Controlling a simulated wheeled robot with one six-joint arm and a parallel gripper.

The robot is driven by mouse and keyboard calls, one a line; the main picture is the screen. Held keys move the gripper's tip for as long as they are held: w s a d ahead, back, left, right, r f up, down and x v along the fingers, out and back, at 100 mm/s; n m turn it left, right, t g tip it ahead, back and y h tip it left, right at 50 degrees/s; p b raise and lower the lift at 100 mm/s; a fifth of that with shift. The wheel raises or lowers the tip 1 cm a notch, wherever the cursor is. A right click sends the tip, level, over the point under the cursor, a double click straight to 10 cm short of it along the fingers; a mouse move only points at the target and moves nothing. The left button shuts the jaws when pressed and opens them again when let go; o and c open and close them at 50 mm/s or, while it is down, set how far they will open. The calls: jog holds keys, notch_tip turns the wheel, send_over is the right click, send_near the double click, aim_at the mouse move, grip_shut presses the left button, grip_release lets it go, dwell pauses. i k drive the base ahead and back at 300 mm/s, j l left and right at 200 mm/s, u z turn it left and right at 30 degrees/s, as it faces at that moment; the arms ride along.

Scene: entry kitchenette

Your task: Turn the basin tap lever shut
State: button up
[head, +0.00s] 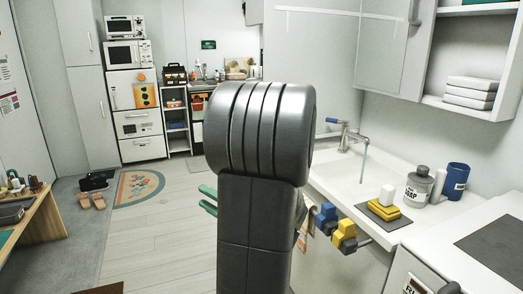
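The basin tap (346,136) stands at the back of the white basin (338,176), right of centre. Its lever, with a blue end (332,121), sticks out to the left from the top of the tap. A pale blue stream of water (363,169) hangs below the spout. My dark grey arm fills the middle of the view and hides part of the basin's left side. Two teal fingers of my gripper (207,199) show left of the arm, apart, with nothing visible between them. They are well left of the tap; the rest of the gripper is hidden.
A grey soap bottle (418,187), a blue cup (455,181) and a yellow sponge stack (383,210) stand on the basin's right side. Blue and yellow items (343,236) hang at its front. A wall cabinet (388,50) is above. Open floor (155,235) lies left.

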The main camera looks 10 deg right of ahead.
aim_at(333, 120)
jog(key=i+j+z, duration=0.1)
jog(key=i+z, duration=0.3)
jog(key=i+j+z, duration=0.25)
jog(key=i+z, duration=0.15)
jog(key=i, duration=0.15)
jog(key=i+j+z, duration=0.65)
jog(key=z, duration=0.15)
jog(key=i+j+z, duration=0.2)
jog(key=j+z, duration=0.2)
jog(key=i+j+z, duration=0.15)
jog(key=j+z, duration=0.25)
jog(key=j, duration=0.15)
